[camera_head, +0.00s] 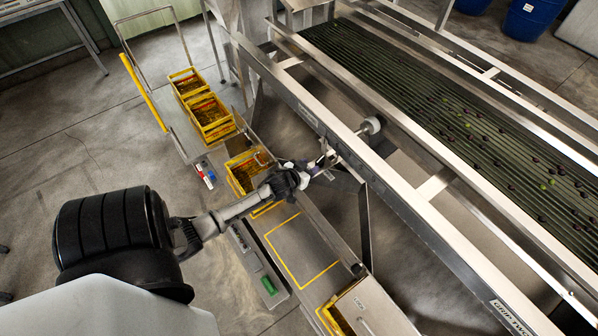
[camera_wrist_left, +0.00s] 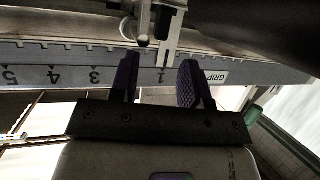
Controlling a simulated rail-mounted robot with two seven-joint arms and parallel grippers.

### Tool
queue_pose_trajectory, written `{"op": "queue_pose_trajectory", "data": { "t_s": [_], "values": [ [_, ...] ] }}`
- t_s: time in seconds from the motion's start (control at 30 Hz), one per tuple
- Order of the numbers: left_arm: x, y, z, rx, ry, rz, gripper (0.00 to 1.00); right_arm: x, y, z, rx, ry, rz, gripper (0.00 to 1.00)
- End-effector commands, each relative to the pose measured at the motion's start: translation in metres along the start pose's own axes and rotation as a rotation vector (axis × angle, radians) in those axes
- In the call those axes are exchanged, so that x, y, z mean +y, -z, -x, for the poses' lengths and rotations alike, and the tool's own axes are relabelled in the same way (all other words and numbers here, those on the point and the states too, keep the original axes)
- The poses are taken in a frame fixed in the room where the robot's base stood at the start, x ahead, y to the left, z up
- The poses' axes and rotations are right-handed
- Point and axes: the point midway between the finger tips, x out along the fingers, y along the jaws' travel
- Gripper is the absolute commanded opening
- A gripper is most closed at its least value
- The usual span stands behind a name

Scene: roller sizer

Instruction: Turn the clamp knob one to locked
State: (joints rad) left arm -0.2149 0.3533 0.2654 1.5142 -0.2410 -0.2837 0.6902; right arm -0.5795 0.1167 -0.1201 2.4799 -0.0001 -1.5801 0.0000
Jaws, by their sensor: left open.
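My left gripper (camera_head: 318,166) reaches the near side rail of the roller machine in the head view. In the left wrist view its two dark padded fingers (camera_wrist_left: 160,78) are apart, with nothing seen between them. Just beyond the fingertips is a metal clamp bracket (camera_wrist_left: 168,28) with a small rounded end, by the 1 on an upside-down numbered scale (camera_wrist_left: 60,75). I cannot tell for sure which part is clamp knob one or how it is set. The left finger hides part of the scale. My right gripper is not in view.
The sizer's green roller bed (camera_head: 440,105) carries scattered small fruit behind the metal rail. A grey round knob (camera_head: 371,125) sticks out beyond my gripper. Grey floor is clear at left.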

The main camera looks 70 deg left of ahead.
Motion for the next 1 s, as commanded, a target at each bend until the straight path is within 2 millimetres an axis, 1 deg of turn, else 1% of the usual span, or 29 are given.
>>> {"op": "queue_pose_trajectory", "data": {
  "t_s": [0.03,0.2,0.4,0.6,0.87,0.97,1.0],
  "values": [
    [0.0,0.0,0.011,-0.001,0.0,0.0,0.43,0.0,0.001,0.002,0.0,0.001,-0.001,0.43],
    [0.0,0.0,0.037,0.0,0.0,0.0,0.43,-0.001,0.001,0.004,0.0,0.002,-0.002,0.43],
    [0.0,0.0,0.055,0.0,0.0,0.0,0.43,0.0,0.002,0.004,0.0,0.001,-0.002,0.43],
    [0.0,0.001,0.061,0.001,0.0,0.0,0.43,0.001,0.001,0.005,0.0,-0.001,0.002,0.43],
    [0.0,0.0,0.06,0.001,0.0,0.0,0.43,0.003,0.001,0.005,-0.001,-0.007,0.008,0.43],
    [0.003,0.006,0.055,0.011,-0.009,0.014,0.43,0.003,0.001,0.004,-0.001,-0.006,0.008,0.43],
    [0.006,0.012,0.048,0.021,-0.019,0.031,0.43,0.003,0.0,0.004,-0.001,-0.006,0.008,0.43]
  ]
}}
